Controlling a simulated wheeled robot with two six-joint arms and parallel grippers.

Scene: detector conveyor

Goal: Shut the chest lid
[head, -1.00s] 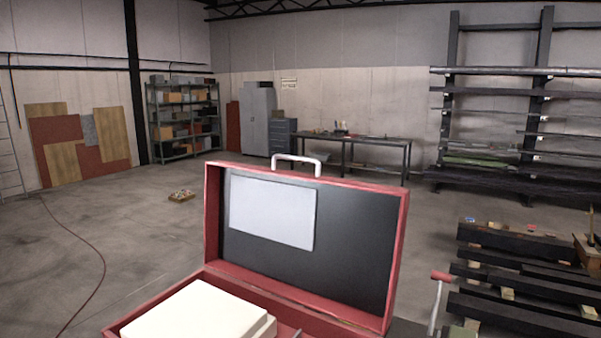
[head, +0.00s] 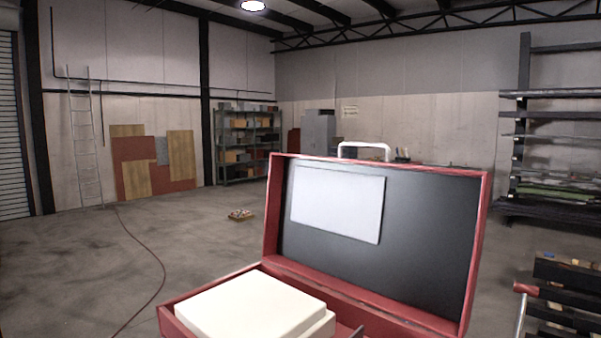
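The red chest stands open at the bottom centre right of the head view. Its lid (head: 425,230) is upright, with a dark inner face, a pale rectangular panel (head: 338,204) and a white handle (head: 363,151) on its top edge. The red base (head: 172,313) holds a white block-like item (head: 250,306). The front of the base is cut off by the picture's lower edge. Neither of my grippers shows in this view.
A red-topped handle on a metal post (head: 525,289) stands just right of the chest, beside dark stacked beams (head: 572,290). A hose (head: 160,270) lies on the floor at left. A small low item (head: 240,215) sits on open floor behind the chest.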

